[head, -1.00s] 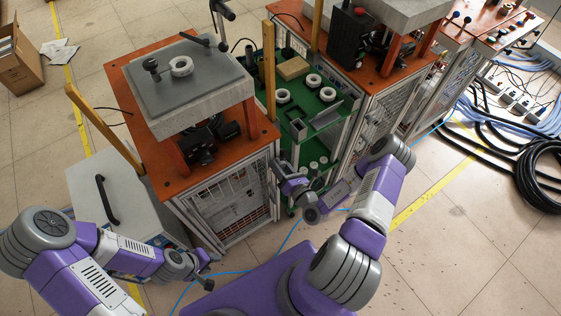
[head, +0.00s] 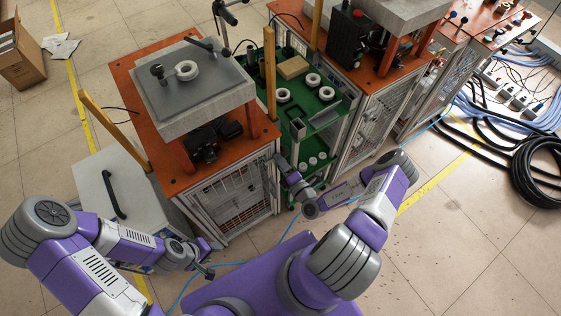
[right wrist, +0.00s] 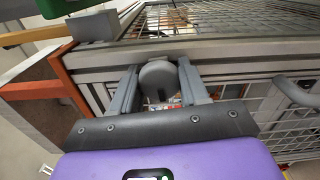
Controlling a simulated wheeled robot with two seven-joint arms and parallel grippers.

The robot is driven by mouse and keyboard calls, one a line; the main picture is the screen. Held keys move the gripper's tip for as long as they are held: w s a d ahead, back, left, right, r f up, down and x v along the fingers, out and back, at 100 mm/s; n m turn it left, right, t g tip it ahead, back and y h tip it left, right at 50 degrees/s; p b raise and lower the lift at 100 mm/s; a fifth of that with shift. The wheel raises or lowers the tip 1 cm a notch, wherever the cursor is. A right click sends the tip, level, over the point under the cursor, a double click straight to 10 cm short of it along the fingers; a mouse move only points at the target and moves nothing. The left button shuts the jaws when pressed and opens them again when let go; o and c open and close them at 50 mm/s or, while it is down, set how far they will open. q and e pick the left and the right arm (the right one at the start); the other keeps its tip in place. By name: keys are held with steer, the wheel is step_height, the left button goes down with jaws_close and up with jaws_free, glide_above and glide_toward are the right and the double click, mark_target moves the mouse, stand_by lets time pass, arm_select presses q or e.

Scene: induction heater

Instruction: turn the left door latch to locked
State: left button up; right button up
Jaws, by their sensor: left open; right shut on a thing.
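The left cabinet (head: 228,212) has a mesh door under its orange top in the head view. A grey rounded latch (right wrist: 158,80) shows in the right wrist view on the cabinet's metal frame. My right gripper (right wrist: 158,92) has a finger on each side of the latch and is shut on it. In the head view my right gripper (head: 281,166) is at the cabinet's right front edge, and the latch is too small to tell there. My left gripper (head: 208,270) is open, low in front of the cabinet, apart from the door.
A grey curved handle (right wrist: 296,92) stands right of the latch in the right wrist view. A green shelf unit (head: 318,115) stands right of the cabinet. A white box with a black handle (head: 112,195) is at left. Black cables (head: 538,170) lie on the right floor.

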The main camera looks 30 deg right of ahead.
steer(key=shift+m, duration=0.5)
steer(key=o, duration=1)
steer(key=s, duration=0.5)
steer(key=s+p, duration=0.1)
steer(key=s, duration=0.1)
steer(key=shift+s+d, duration=0.3)
